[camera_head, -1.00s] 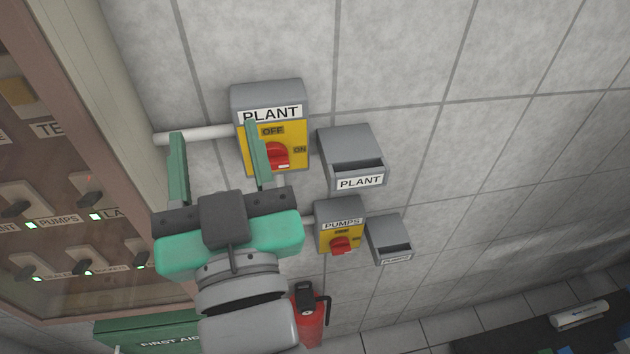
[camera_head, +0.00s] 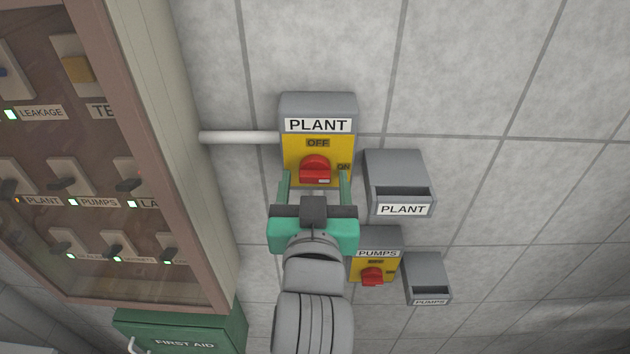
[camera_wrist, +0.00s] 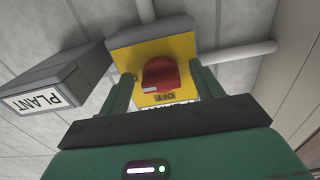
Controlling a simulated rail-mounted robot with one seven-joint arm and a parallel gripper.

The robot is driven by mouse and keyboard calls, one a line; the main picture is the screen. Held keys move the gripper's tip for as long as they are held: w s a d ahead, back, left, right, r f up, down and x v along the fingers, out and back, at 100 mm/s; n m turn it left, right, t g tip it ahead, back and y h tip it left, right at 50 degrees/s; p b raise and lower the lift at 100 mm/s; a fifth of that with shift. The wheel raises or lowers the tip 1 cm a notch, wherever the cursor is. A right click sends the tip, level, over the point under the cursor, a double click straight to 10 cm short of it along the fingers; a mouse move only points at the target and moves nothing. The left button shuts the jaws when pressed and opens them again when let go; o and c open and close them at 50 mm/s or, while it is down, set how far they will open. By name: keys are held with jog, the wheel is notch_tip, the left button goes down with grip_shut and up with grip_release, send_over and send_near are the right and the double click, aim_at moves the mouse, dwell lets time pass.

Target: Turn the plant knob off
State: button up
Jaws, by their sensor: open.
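The plant knob (camera_head: 315,168) is a red rotary knob on a yellow plate, on a grey wall box labelled PLANT (camera_head: 318,103). OFF is printed above the knob and ON to its right. In the wrist view the knob (camera_wrist: 160,75) shows between the spread fingers, with no visible contact. I cannot tell the exact gap in depth.
A grey PLANT holder (camera_head: 395,172) is at right. The PUMPS switch (camera_head: 373,277) and a smaller PUMPS holder (camera_head: 428,277) are below. A white pipe (camera_head: 240,137) runs left towards the glass-fronted cabinet (camera_head: 165,130). A green first-aid box (camera_head: 180,330) is lower left.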

jog(key=c, duration=1)
jog(key=n+p, duration=0.2)
jog(key=n, duration=0.1)
jog(key=shift+d+r+n, duration=0.2)
jog(key=shift+n, duration=0.1)
jog(key=n+p, duration=0.2)
jog(key=n, duration=0.3)
jog(key=shift+d, duration=0.1)
jog(key=n+p, duration=0.1)
jog(key=n, duration=0.4)
jog(key=shift+r, duration=0.15)
jog(key=shift+r+n+p, duration=0.1)
jog(key=shift+n+p, duration=0.25)
jog(key=shift+n, duration=1.75)
